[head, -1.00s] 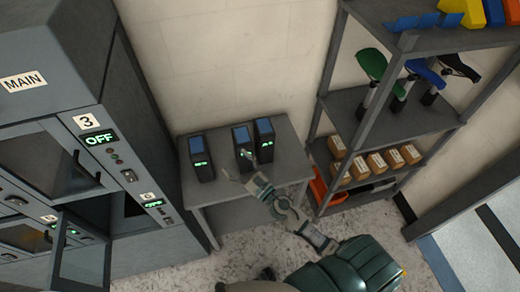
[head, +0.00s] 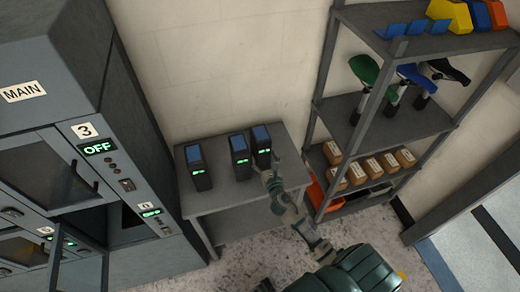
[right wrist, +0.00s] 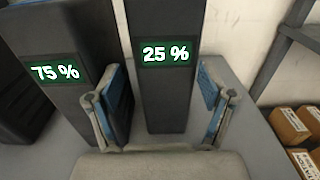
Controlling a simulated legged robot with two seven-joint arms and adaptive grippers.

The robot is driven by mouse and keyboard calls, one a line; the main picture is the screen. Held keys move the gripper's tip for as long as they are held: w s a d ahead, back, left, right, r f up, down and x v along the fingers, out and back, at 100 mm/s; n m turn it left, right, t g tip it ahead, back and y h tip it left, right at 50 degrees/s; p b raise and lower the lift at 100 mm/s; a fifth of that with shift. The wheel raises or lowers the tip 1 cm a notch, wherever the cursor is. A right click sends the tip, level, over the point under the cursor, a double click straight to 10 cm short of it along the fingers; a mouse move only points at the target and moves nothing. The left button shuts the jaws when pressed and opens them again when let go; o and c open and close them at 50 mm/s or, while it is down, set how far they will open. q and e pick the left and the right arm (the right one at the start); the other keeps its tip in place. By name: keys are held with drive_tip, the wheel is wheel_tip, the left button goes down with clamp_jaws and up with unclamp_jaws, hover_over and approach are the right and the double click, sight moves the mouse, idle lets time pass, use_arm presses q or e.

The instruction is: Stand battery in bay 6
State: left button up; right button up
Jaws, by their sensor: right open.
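Three dark upright batteries with lit green displays stand on a grey table (head: 228,193): a left one (head: 198,168), a middle one (head: 239,158) and a right one (head: 261,143). In the right wrist view one battery reads 25 % (right wrist: 165,85) and its left neighbour reads 75 % (right wrist: 58,75). My right gripper (head: 267,168) is open at the right battery. In the wrist view its blue-padded fingers (right wrist: 165,105) stand either side of the 25 % battery; contact cannot be told. A bay (head: 126,222) at the cabinet's lower right looks dark inside; its label is too small to read surely.
The charging cabinet (head: 62,100) fills the left, with bay 3 closed and showing OFF. A glass door (head: 80,272) stands open at lower left. A shelf rack (head: 385,125) with saddles and cartons (head: 375,167) stands right of the table.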

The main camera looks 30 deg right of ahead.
drive_tip(key=x, duration=0.4)
drive_tip(key=shift+w+d, duration=0.3)
drive_tip(key=shift+d, duration=0.05)
drive_tip(key=shift+w+d+f, duration=0.1)
drive_tip(key=shift+w+d, duration=0.2)
drive_tip(key=shift+w, duration=0.1)
drive_tip(key=shift+s+a, duration=0.1)
drive_tip(key=shift+c, duration=0.5)
drive_tip(key=shift+a, duration=0.2)
drive_tip(key=c, duration=1.2)
drive_tip(key=shift+r, duration=0.4)
clamp_jaws()
drive_tip(key=shift+d+f, duration=0.1)
